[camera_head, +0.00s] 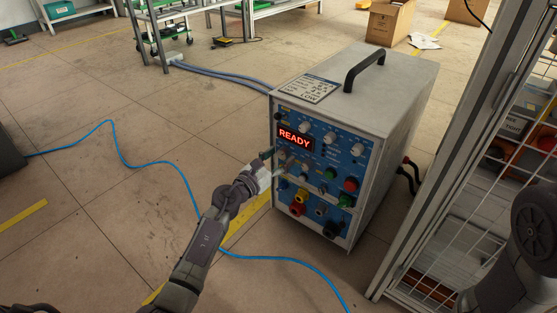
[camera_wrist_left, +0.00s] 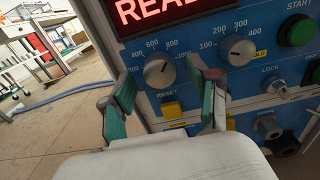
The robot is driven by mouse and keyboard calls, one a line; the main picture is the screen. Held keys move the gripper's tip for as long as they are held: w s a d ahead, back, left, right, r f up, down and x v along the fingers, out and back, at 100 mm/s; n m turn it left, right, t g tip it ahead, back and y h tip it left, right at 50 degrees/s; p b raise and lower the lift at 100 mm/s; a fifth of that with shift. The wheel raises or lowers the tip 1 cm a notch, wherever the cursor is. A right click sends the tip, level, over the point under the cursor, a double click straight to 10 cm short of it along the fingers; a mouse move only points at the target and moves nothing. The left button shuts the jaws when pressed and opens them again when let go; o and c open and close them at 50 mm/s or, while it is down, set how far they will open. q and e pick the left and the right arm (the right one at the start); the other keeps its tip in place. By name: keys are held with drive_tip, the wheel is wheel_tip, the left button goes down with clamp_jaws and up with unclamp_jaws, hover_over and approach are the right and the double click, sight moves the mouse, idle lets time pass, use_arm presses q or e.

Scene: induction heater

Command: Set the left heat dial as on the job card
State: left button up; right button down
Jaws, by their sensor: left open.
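The induction heater (camera_head: 330,150) is a grey box with a blue front panel and a red display (camera_head: 294,137) reading READY. The left heat dial (camera_wrist_left: 159,70) is a round grey knob below the display, with scale numbers including 400, 600 and 800. I cannot read its setting surely. My left gripper (camera_head: 277,161) is at the panel and hides much of this dial in the head view. Its green-padded fingers are open, and in the wrist view the dial shows between them, apparently just beyond the tips. The job card (camera_head: 310,88) lies on the heater's top; its small text is unclear.
A second dial (camera_wrist_left: 237,50) is just right of the right finger. A yellow reset button (camera_wrist_left: 171,109) sits below the left dial. A green start button (camera_wrist_left: 297,31) is further right. A metal rack (camera_head: 480,190) stands right of the heater. A blue cable (camera_head: 165,166) crosses the floor.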

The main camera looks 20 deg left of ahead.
use_arm(q)
drive_tip(key=c, duration=1.2)
drive_tip(key=shift+o, duration=0.2)
